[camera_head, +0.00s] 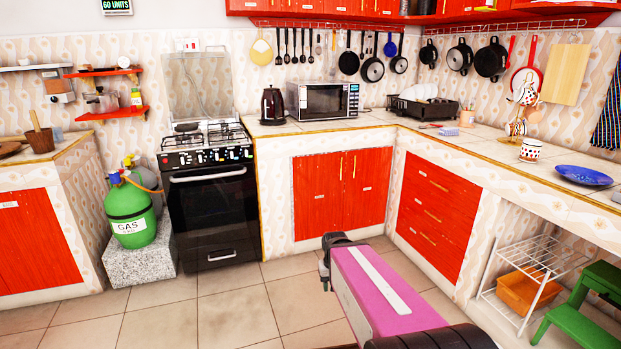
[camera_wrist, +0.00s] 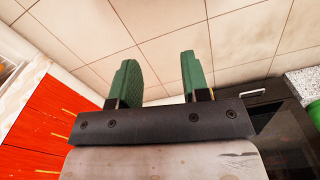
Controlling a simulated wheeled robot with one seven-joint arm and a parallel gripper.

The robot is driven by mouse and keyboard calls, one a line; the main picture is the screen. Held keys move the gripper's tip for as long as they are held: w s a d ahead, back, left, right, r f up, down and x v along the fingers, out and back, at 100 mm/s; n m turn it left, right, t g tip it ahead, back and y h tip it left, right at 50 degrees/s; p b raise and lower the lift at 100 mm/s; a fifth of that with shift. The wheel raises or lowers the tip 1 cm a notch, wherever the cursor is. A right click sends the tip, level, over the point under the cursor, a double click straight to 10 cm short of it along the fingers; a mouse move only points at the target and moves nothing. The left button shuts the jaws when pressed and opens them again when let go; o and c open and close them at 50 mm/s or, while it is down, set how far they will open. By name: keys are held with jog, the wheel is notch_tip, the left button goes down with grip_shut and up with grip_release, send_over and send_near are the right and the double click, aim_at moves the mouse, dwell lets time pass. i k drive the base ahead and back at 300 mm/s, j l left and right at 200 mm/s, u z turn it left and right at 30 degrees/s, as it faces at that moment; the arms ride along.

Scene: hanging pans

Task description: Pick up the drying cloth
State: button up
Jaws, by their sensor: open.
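Only floor tiles show beyond the fingers. In the head view my pink arm reaches in low at the centre, far from the cloth, and the fingers cannot be made out. The cloth is not in the wrist view.
The right counter (camera_head: 482,142) runs below the cloth, with a blue plate (camera_head: 584,176) and a patterned cup (camera_head: 530,150) on it. A green step stool (camera_head: 578,318) and a white rack (camera_head: 528,262) stand below. The tiled floor (camera_head: 225,308) is clear at centre left.

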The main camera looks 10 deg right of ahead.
aim_at(449, 131)
jog(key=i+j+z, duration=0.15)
jog(key=i+z, duration=0.35)
jog(key=i+j+z, duration=0.45)
jog(key=i, duration=0.15)
jog(key=i+j+z, duration=0.5)
jog(key=k+l, duration=0.05)
jog(key=l, duration=0.05)
